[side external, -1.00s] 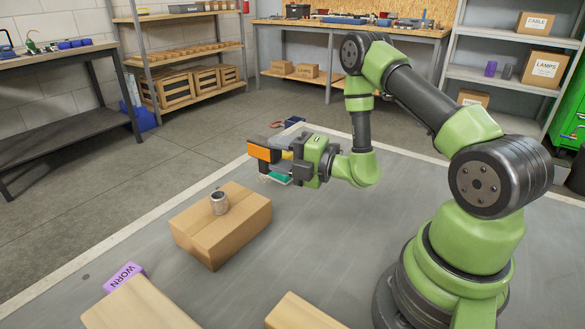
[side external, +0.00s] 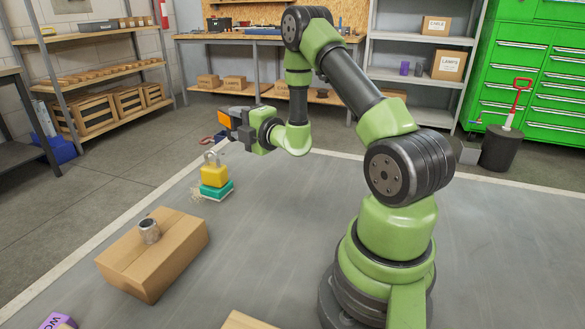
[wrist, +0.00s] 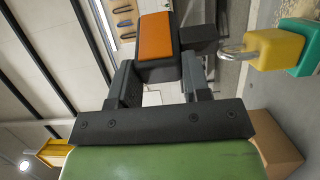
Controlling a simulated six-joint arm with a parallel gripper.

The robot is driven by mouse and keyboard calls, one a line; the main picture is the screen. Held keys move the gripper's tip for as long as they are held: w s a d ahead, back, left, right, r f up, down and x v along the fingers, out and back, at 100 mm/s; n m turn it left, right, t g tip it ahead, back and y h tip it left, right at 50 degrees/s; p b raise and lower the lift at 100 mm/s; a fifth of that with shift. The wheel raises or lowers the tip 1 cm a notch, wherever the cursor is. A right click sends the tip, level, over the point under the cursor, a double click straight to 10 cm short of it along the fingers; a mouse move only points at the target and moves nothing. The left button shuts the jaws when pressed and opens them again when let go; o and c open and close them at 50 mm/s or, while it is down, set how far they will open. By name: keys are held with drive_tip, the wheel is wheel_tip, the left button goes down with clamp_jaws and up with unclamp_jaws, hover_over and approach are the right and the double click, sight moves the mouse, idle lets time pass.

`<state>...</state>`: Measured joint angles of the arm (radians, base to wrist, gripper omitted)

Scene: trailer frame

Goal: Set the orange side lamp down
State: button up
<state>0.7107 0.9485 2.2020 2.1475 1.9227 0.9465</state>
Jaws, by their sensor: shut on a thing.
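The orange side lamp, an orange lens in a dark housing, is at the end of my gripper (side external: 233,125) in the side external view (side external: 224,118). It is held in the air, above and beyond a yellow padlock (side external: 213,176), clear of any surface. In the wrist view the lamp (wrist: 155,37) lies between the two dark fingers (wrist: 157,72), which are shut on it. The lamp's underside is hidden.
The padlock sits on a teal block (side external: 216,190) on the grey floor area. A cardboard box (side external: 180,248) with a metal can (side external: 149,231) on top is nearer the camera. A purple block (side external: 60,321) lies at the lower left.

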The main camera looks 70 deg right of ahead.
drive_tip(key=s+d+m+g+h, duration=0.3)
drive_tip(key=s+d+m+h, duration=0.15)
drive_tip(key=d, duration=0.25)
drive_tip(key=s+d+m+g+h, duration=0.3)
drive_tip(key=d+g+h, duration=0.15)
drive_tip(key=d, duration=0.25)
drive_tip(key=f, duration=1.4)
drive_tip(key=shift+d+f, duration=0.25)
drive_tip(key=shift+d, duration=0.1)
drive_tip(key=o, duration=1.1)
drive_tip(key=shift+f, duration=0.15)
